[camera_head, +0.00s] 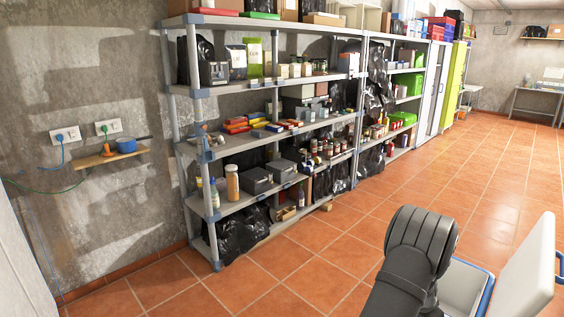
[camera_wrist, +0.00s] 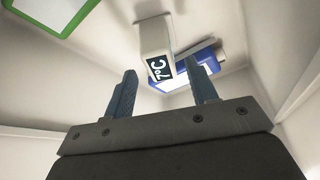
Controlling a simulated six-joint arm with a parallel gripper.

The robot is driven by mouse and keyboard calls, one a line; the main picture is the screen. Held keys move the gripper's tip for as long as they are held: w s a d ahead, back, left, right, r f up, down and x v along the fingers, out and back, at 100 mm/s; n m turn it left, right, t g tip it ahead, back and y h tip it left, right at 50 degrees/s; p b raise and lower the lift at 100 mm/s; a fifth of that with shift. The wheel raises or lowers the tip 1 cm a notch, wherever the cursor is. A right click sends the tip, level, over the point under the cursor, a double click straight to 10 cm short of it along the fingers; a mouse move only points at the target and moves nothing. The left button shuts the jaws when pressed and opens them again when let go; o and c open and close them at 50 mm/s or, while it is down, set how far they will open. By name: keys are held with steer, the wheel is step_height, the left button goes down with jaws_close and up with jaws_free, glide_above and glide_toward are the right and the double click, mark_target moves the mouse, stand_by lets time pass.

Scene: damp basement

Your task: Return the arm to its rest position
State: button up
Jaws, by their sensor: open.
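My gripper (camera_wrist: 162,82) shows in the wrist view with its two blue-grey fingers spread apart and nothing between them. Beyond the fingertips is a small white block (camera_wrist: 153,35) with a dark "°C" label. Pale walls surround the fingers, as if inside a white container. In the head view my dark arm (camera_head: 412,255) is at the lower right, bent down beside a white box with a blue rim (camera_head: 457,283). The gripper itself is hidden there.
A raised white lid (camera_head: 528,268) stands right of my arm. In the wrist view, a blue-framed item (camera_wrist: 205,62) and a green-framed item (camera_wrist: 62,12) lie beyond the fingers. A loaded shelf rack (camera_head: 235,203) lines the wall. The tiled floor (camera_head: 480,180) behind my arm is clear.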

steer(key=x, duration=0.5)
steer(key=shift+w+d+r, duration=0.1)
step_height(320, 180, up, 11)
steer(key=shift+f, duration=0.2)
steer(key=w+d+r+n, duration=0.1)
steer(key=w+d+r, duration=0.1)
steer(key=w+r, duration=0.35)
steer(key=w+a+r+n+t+y, duration=0.1)
steer(key=w+a+r+n, duration=0.25)
steer(key=a, duration=0.55)
steer(key=w+a+r+n+t+y, duration=0.1)
steer(key=w+a+r+n, duration=0.3)
steer(key=a, duration=0.5)
steer(key=s+a+f+n, duration=0.1)
steer(key=s+a+f, duration=0.3)
steer(key=a, duration=0.6)
steer(key=s+a+f+n+y, duration=0.1)
steer(key=s+a+f, duration=0.3)
steer(key=a, duration=0.6)
steer(key=s+a+f+n+t, duration=0.1)
steer(key=s+a+f, duration=0.3)
steer(key=a, duration=0.6)
steer(key=shift+s+f+n+y, duration=0.2)
steer(key=shift+f+n+y, duration=0.2)
steer(key=shift+f+n, duration=0.3)
steer(key=shift+a, duration=0.1)
